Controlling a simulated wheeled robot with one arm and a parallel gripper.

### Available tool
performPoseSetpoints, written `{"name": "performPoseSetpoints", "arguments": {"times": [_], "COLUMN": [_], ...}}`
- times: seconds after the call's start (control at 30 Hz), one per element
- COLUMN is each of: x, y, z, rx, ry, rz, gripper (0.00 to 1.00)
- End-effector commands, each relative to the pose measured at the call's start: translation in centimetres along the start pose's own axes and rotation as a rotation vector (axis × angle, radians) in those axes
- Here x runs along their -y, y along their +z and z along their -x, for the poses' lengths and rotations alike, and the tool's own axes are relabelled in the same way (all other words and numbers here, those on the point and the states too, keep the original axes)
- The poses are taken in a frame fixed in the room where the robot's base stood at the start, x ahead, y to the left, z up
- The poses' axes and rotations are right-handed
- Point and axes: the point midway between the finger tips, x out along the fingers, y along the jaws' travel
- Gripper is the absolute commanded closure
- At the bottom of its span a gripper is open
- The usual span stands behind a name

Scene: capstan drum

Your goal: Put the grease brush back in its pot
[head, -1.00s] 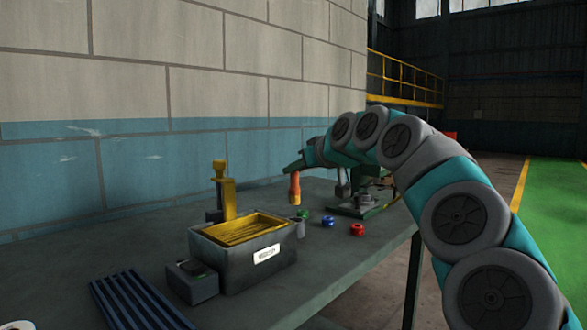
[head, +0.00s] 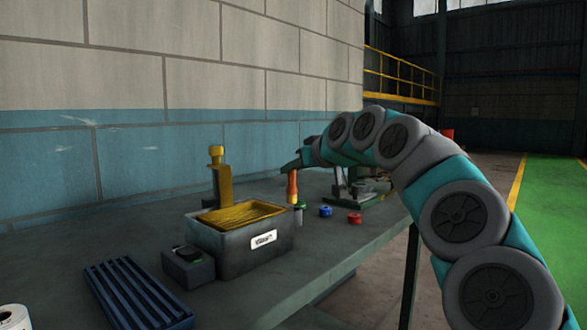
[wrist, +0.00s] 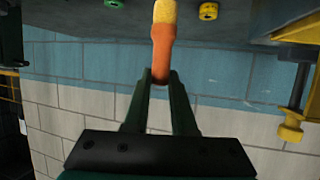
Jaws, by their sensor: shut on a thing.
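The grease brush (head: 292,186) has an orange handle and hangs roughly upright, tip down, from my gripper (head: 293,166). In the wrist view my gripper (wrist: 160,78) is shut on the orange handle (wrist: 162,50), and the brush's pale yellow end points away from the fingers. In the head view its lower end is close to a small grey cylinder (head: 298,217), partly hidden beside the grey box; I cannot tell surely that this is the pot. I cannot tell whether the brush touches it.
A grey box with yellow contents (head: 200,243) stands on the bench (head: 330,245), with a yellow post (head: 221,187) behind it. Green, blue (head: 325,211) and red (head: 354,218) rings lie right of it. A blue slotted tray (head: 135,293) lies in front left.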

Motion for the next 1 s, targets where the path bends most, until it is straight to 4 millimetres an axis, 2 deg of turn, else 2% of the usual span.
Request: {"name": "performPoseSetpoints", "arguments": {"times": [1.0], "x": [-0.03], "y": [0.93], "z": [-0.18], "rx": [0.000], "ry": [0.000], "rz": [0.000], "gripper": [1.00]}}
